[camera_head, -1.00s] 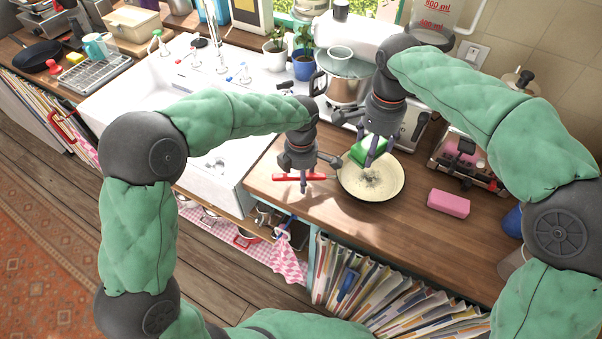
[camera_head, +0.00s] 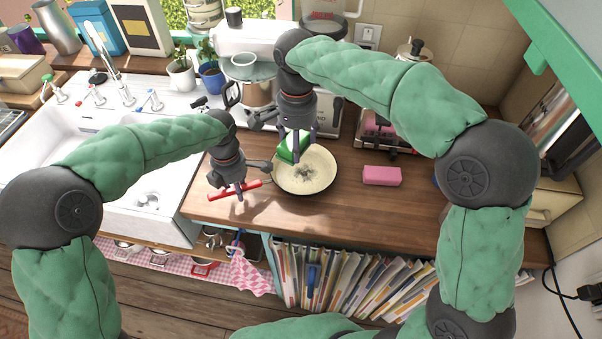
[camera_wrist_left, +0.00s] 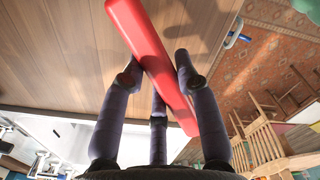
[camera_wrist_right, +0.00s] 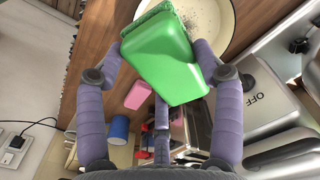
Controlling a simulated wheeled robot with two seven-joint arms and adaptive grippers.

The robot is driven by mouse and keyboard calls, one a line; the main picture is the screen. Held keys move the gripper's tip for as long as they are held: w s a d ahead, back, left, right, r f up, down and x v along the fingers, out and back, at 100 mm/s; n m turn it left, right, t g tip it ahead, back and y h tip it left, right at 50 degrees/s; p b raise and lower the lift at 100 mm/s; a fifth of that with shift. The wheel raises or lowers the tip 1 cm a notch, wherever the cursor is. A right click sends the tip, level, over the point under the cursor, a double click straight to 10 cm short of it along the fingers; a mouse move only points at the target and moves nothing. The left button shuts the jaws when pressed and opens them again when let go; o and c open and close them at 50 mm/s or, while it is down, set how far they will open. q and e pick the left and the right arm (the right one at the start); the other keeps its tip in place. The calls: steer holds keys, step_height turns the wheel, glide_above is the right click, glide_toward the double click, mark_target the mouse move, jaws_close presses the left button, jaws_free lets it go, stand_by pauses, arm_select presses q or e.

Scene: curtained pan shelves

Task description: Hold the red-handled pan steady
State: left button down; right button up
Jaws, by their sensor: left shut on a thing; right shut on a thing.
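The pan (camera_head: 318,182) lies on the wooden counter, its cream inside marked with a dark grey smudge in the middle. Its red handle (camera_head: 222,193) points left. My left gripper (camera_head: 240,190) is shut on the handle; the left wrist view shows the red handle (camera_wrist_left: 150,55) between its fingers. My right gripper (camera_head: 296,150) is shut on a green sponge (camera_head: 289,151) over the pan's upper left part. In the right wrist view the green sponge (camera_wrist_right: 165,62) sits between the fingers, with the pan (camera_wrist_right: 222,22) behind it. Whether the sponge touches the pan I cannot tell.
A pink block (camera_head: 381,176) lies on the counter right of the pan. The white sink (camera_head: 150,205) is at left. A checked cloth (camera_head: 250,272) hangs at the counter's front. Counter right of the pink block is partly clear.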

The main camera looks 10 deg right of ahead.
steer(key=w+d+f, duration=0.5)
steer(key=f, duration=0.4)
glide_above(312, 174)
steer(key=shift+w+f, duration=0.15)
steer(key=shift+f, duration=1.2)
steer(key=shift+w+f, duration=0.1)
steer(key=shift+f, duration=1.25)
steer(key=shift+f, duration=1.05)
steer(key=shift+a, duration=0.15)
steer(key=shift+s+a, duration=0.25)
steer(key=shift+a, duration=0.55)
steer(key=shift+s+a, duration=0.25)
steer(key=shift+a, duration=0.55)
steer(key=shift+f, duration=0.15)
steer(key=shift+w+d, duration=0.2)
steer(key=shift+d, duration=0.65)
steer(key=shift+w+d, duration=0.2)
steer(key=shift+d, duration=0.6)
steer(key=shift+s+d, duration=0.1)
